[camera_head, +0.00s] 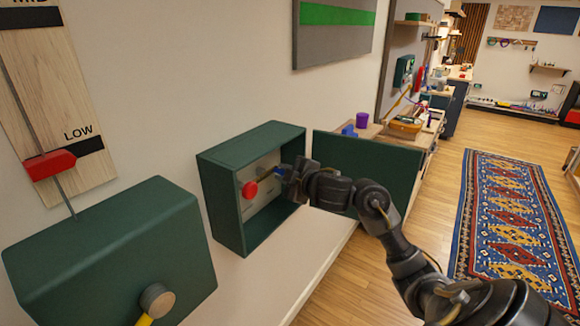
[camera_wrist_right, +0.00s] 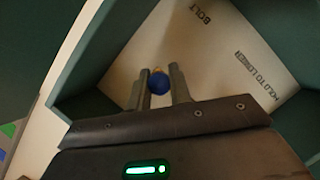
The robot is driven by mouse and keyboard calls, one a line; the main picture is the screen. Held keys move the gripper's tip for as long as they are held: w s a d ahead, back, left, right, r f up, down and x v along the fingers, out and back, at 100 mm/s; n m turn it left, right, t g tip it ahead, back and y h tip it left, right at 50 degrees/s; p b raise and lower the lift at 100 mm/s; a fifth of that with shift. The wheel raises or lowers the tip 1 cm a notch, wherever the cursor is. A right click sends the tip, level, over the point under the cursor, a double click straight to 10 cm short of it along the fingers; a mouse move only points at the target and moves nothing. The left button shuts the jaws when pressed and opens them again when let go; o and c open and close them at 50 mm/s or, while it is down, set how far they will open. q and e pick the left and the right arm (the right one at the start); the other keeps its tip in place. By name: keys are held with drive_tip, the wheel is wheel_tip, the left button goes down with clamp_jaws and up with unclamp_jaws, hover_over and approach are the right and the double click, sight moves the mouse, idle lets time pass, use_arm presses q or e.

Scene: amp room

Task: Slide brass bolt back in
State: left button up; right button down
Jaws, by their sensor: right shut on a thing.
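The brass bolt (camera_head: 265,174) is inside the open green box (camera_head: 240,212) on the wall. Its blue knob (camera_head: 279,170) is at the tips of my right gripper (camera_head: 283,173). In the right wrist view the blue knob (camera_wrist_right: 158,84) sits between the two fingers of my right gripper (camera_wrist_right: 160,78), which is shut on it. A bit of brass shows just beyond the knob. The panel behind reads "BOLT" and "HOLD TO LOWER". How far the bolt is slid cannot be told. My left gripper is not in view.
A red knob (camera_head: 250,190) is left of the bolt in the box. The box's green door (camera_head: 350,160) stands open at right, behind my arm. A closed green box (camera_head: 110,255) with a yellow handle is at lower left, and a red slider (camera_head: 50,164) is above it.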

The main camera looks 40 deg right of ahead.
drive_tip(key=shift+a+f, duration=0.1)
drive_tip(key=shift+f, duration=0.05)
drive_tip(key=c, duration=1.5)
unclamp_jaws()
drive_tip(key=shift+a, duration=0.1)
drive_tip(key=shift+c, duration=0.2)
drive_tip(key=shift+a, duration=0.1)
drive_tip(key=shift+s, duration=0.15)
drive_tip(key=shift+s+r, duration=0.25)
drive_tip(key=shift+s, duration=0.1)
drive_tip(key=p+v, duration=0.2)
drive_tip(key=v, duration=0.8)
drive_tip(key=shift+p, duration=0.3)
